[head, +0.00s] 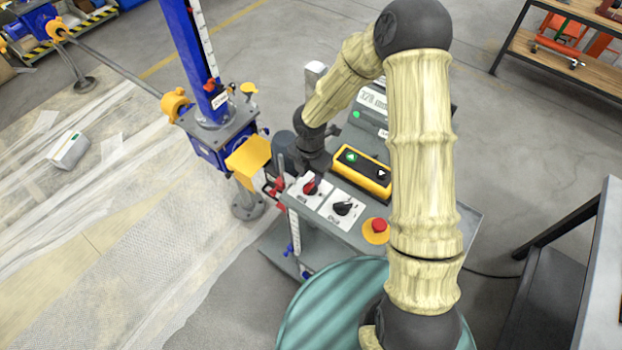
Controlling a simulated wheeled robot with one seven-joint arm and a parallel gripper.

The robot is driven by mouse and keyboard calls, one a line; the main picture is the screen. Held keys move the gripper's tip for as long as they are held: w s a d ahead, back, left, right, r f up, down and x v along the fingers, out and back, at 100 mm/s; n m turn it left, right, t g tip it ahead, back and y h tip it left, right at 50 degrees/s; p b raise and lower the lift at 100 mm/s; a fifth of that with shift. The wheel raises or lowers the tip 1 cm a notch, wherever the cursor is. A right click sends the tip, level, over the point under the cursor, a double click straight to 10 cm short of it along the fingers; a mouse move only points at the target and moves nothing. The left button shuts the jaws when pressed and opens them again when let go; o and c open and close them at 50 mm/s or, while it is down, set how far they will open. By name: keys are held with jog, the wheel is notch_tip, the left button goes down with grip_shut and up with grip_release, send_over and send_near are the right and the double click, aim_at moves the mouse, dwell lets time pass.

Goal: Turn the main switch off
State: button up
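A control panel (331,227) stands in the middle, partly hidden behind my arm. On its left part is a red rotary knob (310,187) on a white plate, which looks like the main switch; its label is too small to read. A black rotary knob (343,208) sits on a similar plate to its right. My gripper (312,162) is at the dark wrist end just above and behind the red knob. Its fingers are not clear against the dark parts there, so I cannot tell their opening or whether they touch anything.
A red mushroom button (378,225) on a yellow base is at the panel's front right. A yellow box with buttons (361,171) lies behind the knobs. A blue screw jack (212,125) stands to the left. A teal round surface (325,310) is in front.

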aim_at(310, 183)
jog(key=shift+f, duration=1.85)
jog(key=shift+c, duration=0.2)
grip_shut()
